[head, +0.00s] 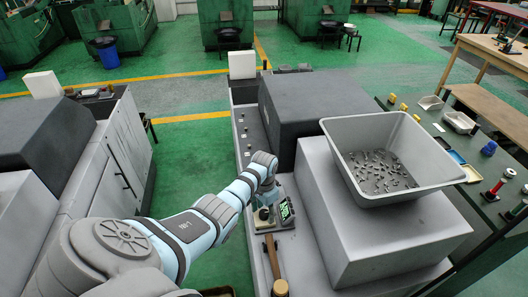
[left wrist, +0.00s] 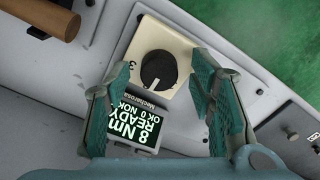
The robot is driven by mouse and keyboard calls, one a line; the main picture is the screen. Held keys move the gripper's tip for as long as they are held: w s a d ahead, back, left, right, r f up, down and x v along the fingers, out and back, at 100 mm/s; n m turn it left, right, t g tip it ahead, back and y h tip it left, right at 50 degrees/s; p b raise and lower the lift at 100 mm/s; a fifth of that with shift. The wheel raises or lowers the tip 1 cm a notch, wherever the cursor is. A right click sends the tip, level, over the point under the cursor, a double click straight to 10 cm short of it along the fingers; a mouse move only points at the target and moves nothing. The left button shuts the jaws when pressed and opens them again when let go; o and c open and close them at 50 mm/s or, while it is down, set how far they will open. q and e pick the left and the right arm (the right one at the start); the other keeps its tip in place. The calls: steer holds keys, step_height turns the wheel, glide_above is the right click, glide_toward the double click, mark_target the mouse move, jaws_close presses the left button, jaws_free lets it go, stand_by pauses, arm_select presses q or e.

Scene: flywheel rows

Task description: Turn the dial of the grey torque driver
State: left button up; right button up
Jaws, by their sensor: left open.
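The torque driver (left wrist: 180,40) has a pale cream-grey housing with a round black dial (left wrist: 158,70). A white pointer line on the dial points toward the lower edge of the picture, and a "3" is printed beside it. Its display (left wrist: 132,128) reads "8 Nm READY OK 0 NOK"; in the head view the lit display (head: 286,210) shows beside my left gripper (head: 267,190). In the left wrist view my left gripper (left wrist: 161,64) is open, with one finger on each side of the dial. A gap shows between the fingers and the dial. My right gripper is not in view.
A wooden-handled tool (head: 272,257) lies in front of the driver, its handle (left wrist: 40,15) close by in the wrist view. A large grey bin (head: 440,170) of small metal parts stands on a grey block at the right. A dark machine housing (head: 300,105) rises behind.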

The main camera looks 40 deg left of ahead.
mark_target(264, 212)
arm_select(q)
steer(key=shift+r, duration=0.1)
step_height(264, 212, up, 12)
stand_by(0.5)
